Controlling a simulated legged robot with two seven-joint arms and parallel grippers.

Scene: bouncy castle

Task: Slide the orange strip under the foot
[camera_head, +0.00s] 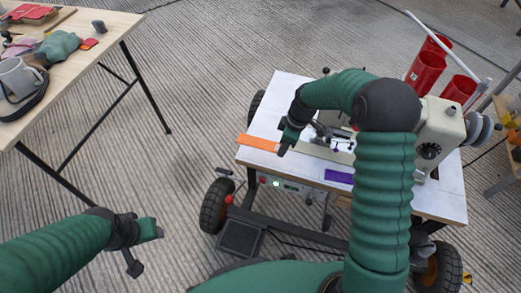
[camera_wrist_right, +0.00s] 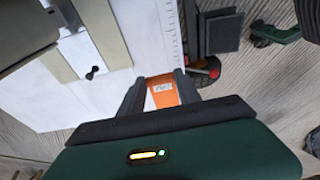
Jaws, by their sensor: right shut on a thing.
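The orange strip (camera_head: 258,143) lies flat at the left end of the white sewing table (camera_head: 288,85), its left end near the table edge. My right gripper (camera_head: 284,147) is shut on its right part. In the right wrist view the orange strip (camera_wrist_right: 163,93) shows between the two fingertips (camera_wrist_right: 160,92), above the white tabletop. The sewing machine (camera_head: 437,130) stands to the right of the gripper; my right arm covers much of it. Its foot is not clearly visible, so I cannot tell its height. My left gripper (camera_head: 148,246) is open and empty, away from the table.
A purple strip (camera_head: 339,177) lies at the table's front edge. The sewing table stands on a wheeled frame (camera_head: 216,205).

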